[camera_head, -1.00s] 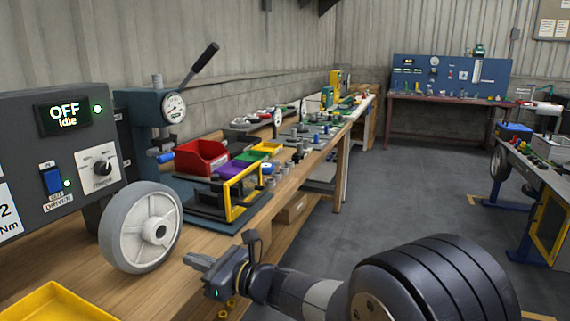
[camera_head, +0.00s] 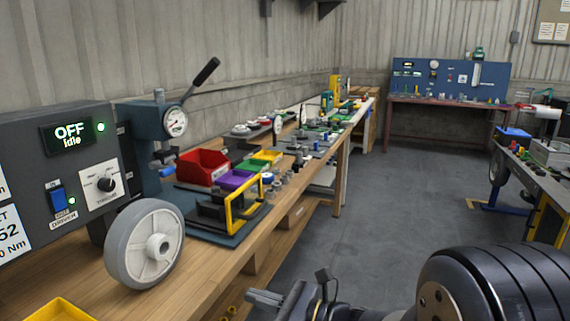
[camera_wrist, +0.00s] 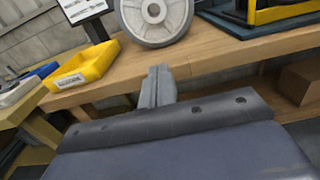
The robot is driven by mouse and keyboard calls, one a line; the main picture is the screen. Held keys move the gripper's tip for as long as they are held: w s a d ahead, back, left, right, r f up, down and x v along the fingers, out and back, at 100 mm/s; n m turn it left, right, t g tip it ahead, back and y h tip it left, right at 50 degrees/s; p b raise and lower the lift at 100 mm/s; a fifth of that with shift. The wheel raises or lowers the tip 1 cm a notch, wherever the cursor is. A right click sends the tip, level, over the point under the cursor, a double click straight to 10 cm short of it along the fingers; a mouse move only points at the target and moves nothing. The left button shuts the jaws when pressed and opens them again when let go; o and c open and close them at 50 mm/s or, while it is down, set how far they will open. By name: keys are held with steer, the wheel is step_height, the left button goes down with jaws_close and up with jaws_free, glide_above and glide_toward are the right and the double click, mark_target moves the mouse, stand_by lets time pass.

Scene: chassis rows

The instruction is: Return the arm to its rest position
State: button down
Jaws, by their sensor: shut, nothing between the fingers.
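My gripper (camera_head: 264,299) is at the bottom of the head view, off the front edge of the wooden workbench (camera_head: 215,262). In the wrist view its fingers (camera_wrist: 157,88) are together, with nothing between them. They show in front of the bench edge. My dark arm link fills the lower right of the head view, and the rest of the arm is cut off by the frame.
A grey wheel (camera_head: 145,245) stands on the bench by a control box (camera_head: 60,185) reading "OFF Idle". A yellow bin (camera_head: 55,311) is at lower left. A press (camera_head: 150,130), a red bin (camera_head: 203,166) and a yellow-framed fixture (camera_head: 243,200) stand further back. The floor (camera_head: 410,190) right of the bench is clear.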

steer(key=v, duration=0.4)
steer(key=shift+s, duration=0.1)
stand_by(0.4)
